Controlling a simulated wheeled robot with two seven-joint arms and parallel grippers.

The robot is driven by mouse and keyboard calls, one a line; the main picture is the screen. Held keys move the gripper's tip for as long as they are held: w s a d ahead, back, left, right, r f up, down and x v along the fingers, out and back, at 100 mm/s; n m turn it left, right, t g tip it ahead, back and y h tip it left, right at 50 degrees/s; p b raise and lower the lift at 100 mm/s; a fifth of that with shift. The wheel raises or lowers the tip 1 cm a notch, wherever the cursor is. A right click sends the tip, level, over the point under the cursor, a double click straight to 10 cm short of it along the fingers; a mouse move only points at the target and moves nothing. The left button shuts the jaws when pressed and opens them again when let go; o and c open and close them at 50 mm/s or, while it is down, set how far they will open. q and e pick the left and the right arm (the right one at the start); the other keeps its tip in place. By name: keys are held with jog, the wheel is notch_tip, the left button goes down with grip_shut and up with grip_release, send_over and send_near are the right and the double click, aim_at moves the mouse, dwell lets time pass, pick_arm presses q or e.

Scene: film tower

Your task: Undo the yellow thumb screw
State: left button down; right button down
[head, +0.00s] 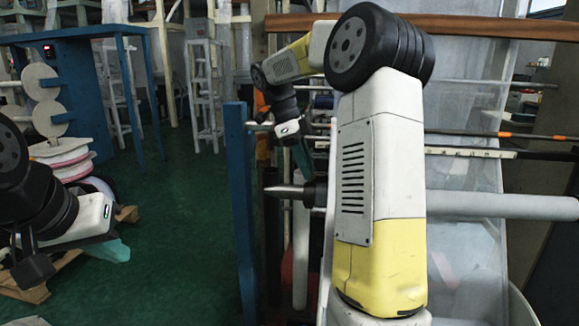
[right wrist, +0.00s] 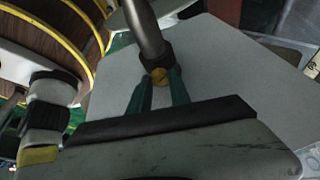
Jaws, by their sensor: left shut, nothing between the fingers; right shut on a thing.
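The yellow thumb screw (right wrist: 160,76) shows in the right wrist view, on a dark collar (right wrist: 155,60) around a grey metal shaft (right wrist: 146,25). My right gripper (right wrist: 160,86) has its two teal fingertips closed on the screw, one on each side. In the head view my right gripper (head: 303,158) is small and partly behind my own arm, and the screw cannot be made out there. My left gripper (head: 117,250) is at the left of the head view, shut and empty, low and far from the screw.
A grey roller with a pointed metal end (head: 285,191) lies just below my right gripper. A blue post (head: 240,205) stands to its left. A blue table (head: 75,32) and a stack of reels (head: 62,152) are at the left. Green floor (head: 175,235) lies open between.

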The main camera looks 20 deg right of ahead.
jog(key=n, duration=0.2)
jog(key=n+t, duration=0.1)
jog(key=n, duration=0.1)
jog(key=n+t, duration=0.1)
jog(key=n, duration=0.1)
jog(key=shift+s+a+h, duration=0.1)
jog(key=shift+s+h, duration=0.15)
jog(key=shift+h, duration=0.15)
jog(key=n+t, duration=0.2)
jog(key=n, duration=0.2)
jog(key=shift+s, duration=0.2)
jog(key=shift+n+t+y, duration=0.4)
jog(key=shift+n+t, duration=0.1)
jog(key=shift+n, duration=1.2)
jog(key=c, duration=1.2)
grip_release()
jog(key=shift+v, duration=3.9)
